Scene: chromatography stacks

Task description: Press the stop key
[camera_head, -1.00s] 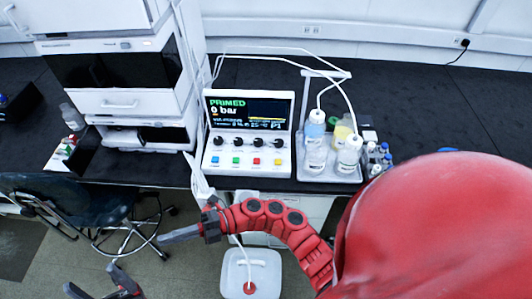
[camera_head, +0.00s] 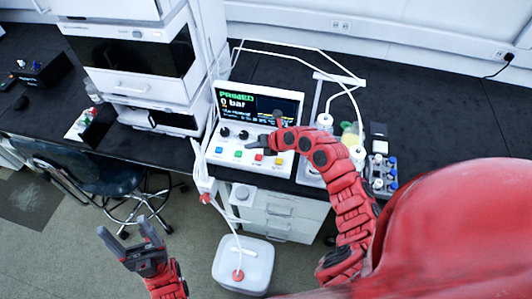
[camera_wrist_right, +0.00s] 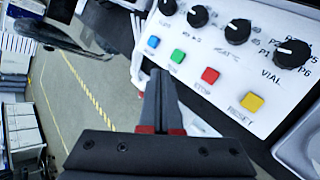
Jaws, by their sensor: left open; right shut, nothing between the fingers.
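The control box (camera_head: 262,105) has a lit display reading PRIMED and 0 bar, a row of black knobs and a row of coloured keys. My right gripper (camera_head: 252,144) is shut and empty, over the panel near the red key. In the right wrist view its closed fingers (camera_wrist_right: 158,75) lie left of the red key, apart from it in the picture. My left gripper (camera_head: 132,238) is open and empty, low over the floor.
Blue (camera_wrist_right: 153,42), green (camera_wrist_right: 178,56) and yellow (camera_wrist_right: 251,102) keys flank the red one. Bottles and tubing (camera_head: 325,122) stand right of the box, and a stacked instrument (camera_head: 140,85) on its left. A white canister (camera_head: 243,262) sits on the floor below.

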